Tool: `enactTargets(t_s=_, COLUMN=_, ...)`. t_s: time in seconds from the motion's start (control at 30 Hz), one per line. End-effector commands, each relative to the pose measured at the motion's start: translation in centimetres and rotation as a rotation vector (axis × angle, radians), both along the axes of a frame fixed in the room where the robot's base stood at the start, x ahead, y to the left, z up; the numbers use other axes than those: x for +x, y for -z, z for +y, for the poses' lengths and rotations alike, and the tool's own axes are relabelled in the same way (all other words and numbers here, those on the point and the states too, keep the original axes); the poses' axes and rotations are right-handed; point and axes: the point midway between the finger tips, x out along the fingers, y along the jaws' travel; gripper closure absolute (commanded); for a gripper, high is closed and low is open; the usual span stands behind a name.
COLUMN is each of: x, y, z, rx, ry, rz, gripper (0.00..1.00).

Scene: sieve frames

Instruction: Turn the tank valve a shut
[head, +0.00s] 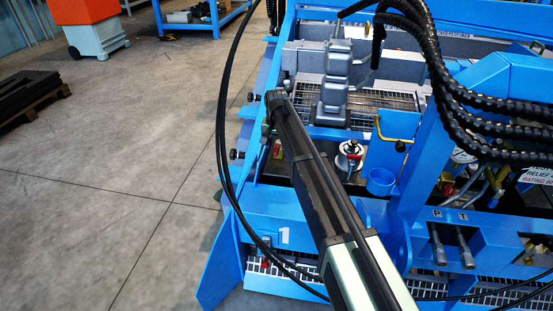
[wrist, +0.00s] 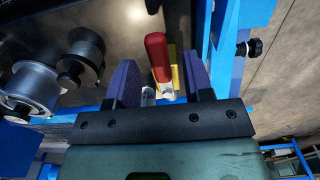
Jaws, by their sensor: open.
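A valve with a red handle (wrist: 156,52) shows in the wrist view, with a yellow piece (wrist: 174,68) beside it and a pale metal fitting (wrist: 166,92) at its lower end. I take this to be tank valve a; no label is readable. My gripper (wrist: 160,66) is open, with one purple finger on each side of the handle in the picture. Gaps show on both sides, and I cannot tell if the handle is within finger depth. In the head view, a small red and yellow part (head: 277,149) shows beside the arm's far end; the fingers are hidden there.
Round metal fittings (wrist: 84,52) stand left of the fingers. A blue frame bar (wrist: 225,50) with a black knob (wrist: 249,47) runs close on the right. In the head view, black hoses (head: 450,105) hang at the right, and the floor (head: 110,180) at left is open.

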Motion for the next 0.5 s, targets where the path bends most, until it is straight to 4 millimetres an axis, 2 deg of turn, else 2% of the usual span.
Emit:
enactTargets(t_s=0.03, x=0.0, y=1.33, z=0.0, rx=0.0, ry=0.0, rz=0.0, gripper=0.53)
enactTargets(t_s=0.07, x=0.0, y=1.45, z=0.0, rx=0.0, ry=0.0, rz=0.0, gripper=0.53)
enactTargets(t_s=0.33, x=0.0, y=1.17, z=0.0, rx=0.0, ry=0.0, rz=0.0, gripper=0.53)
enactTargets(t_s=0.5, x=0.0, y=1.17, z=0.0, rx=0.0, ry=0.0, rz=0.0, gripper=0.79)
